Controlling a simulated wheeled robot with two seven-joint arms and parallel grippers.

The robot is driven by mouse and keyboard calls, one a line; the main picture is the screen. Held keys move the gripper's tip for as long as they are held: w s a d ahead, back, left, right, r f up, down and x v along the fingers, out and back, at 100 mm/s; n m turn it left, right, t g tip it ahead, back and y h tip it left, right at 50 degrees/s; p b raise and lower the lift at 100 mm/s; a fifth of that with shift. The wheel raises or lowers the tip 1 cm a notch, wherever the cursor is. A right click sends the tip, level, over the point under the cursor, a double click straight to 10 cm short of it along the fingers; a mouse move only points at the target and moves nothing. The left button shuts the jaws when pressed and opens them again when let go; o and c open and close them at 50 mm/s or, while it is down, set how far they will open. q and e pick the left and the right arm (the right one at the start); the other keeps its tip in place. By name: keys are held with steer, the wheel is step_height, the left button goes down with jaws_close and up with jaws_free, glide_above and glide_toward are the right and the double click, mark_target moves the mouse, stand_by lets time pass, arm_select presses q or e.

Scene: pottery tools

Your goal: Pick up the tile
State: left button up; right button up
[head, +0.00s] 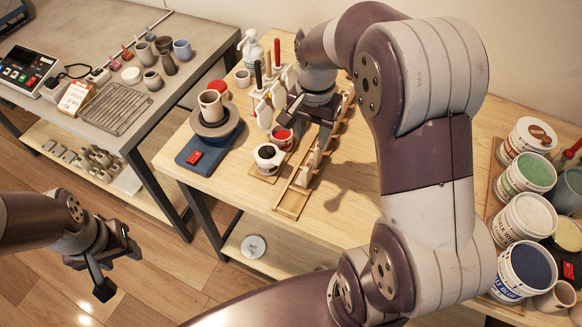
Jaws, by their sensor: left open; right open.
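A long narrow wooden rack (290,203) lies on the middle wooden table. Small pale upright pieces that look like tiles (314,160) stand in it. My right gripper (309,116) is open and reaches down over the rack's middle part. It hides part of the rack, and I cannot tell whether a tile is between its fingers. My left gripper (116,270) is open and empty, low over the floor in front of the tables.
A banding wheel (217,127) with a cup (211,106) stands left of the rack. A small white-rimmed pot (268,157) and a red-topped jar (282,137) are close beside the rack. Glaze buckets (524,219) line the right side. My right arm hides much of the table.

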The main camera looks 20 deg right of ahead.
mark_target(309, 166)
step_height(309, 166, down, 8)
steer(key=shift+a+r+p, duration=0.1)
steer(key=shift+r+p, duration=0.15)
steer(key=shift+p, duration=0.2)
steer(key=f, duration=0.2)
steer(key=f+p, duration=0.1)
steer(key=f, duration=0.1)
steer(key=shift+s+a, duration=0.1)
steer(key=shift+s, duration=0.3)
steer(key=shift+f, duration=0.35)
steer(key=shift+w+a, duration=0.1)
steer(key=shift+w, duration=0.1)
arm_select(q)
steer(key=shift+s+d+r, duration=0.15)
steer(key=shift+r, duration=0.4)
steer(key=shift+s+d+r, duration=0.1)
steer(key=shift+r, duration=0.4)
arm_select(e)
steer(key=shift+s, duration=0.1)
jaws_close()
